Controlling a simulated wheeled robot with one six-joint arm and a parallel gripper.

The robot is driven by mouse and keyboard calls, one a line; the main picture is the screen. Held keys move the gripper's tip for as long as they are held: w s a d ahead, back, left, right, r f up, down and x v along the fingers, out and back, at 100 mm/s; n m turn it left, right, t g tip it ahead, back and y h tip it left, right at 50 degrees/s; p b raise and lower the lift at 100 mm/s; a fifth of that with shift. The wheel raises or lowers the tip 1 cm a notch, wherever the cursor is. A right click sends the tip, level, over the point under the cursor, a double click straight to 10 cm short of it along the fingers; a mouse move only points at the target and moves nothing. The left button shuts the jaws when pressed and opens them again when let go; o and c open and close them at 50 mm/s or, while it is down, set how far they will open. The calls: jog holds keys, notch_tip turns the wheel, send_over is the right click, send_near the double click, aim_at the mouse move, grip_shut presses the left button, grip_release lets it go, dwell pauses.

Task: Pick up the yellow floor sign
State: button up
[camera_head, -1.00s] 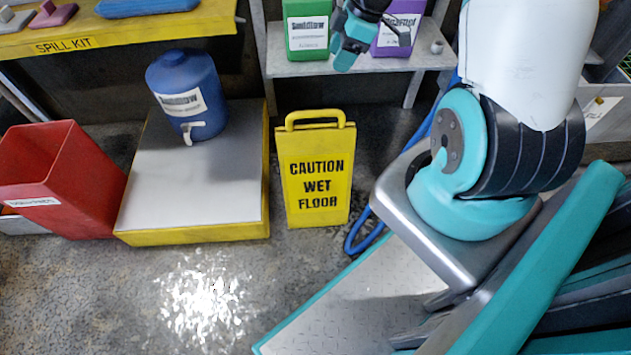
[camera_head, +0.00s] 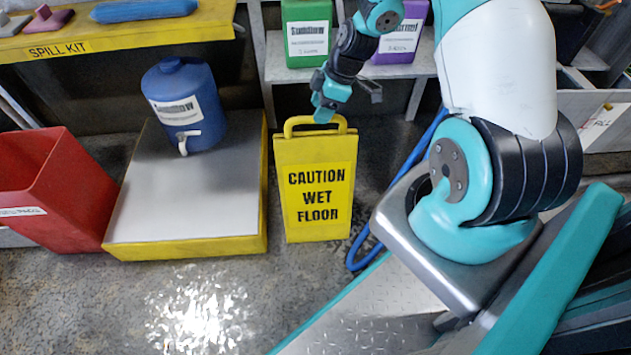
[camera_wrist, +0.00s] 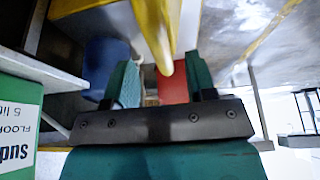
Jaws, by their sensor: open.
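The yellow floor sign (camera_head: 314,190) reads "CAUTION WET FLOOR" and stands upright on the floor in the head view, with a loop handle on top. My gripper (camera_head: 322,112) is just above and at the handle, pointing down. In the wrist view my gripper (camera_wrist: 160,85) has its two teal fingers apart, with a yellow bar of the sign's handle (camera_wrist: 155,35) running near and between them. I cannot tell whether the fingers touch the handle.
A low yellow-edged platform (camera_head: 150,225) with a blue jug (camera_head: 187,110) is left of the sign, and a red bin (camera_head: 50,190) is farther left. A shelf (camera_head: 285,72) with green and purple containers is behind. A blue hose (camera_head: 362,245) lies to the right.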

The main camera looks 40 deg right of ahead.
jog(key=b+x, duration=0.1)
jog(key=x, duration=0.3)
jog(key=shift+f+b, duration=0.2)
jog(key=shift+b, duration=0.1)
jog(key=shift+c, duration=0.5)
grip_shut()
jog(key=shift+r, duration=0.1)
dwell(0.5)
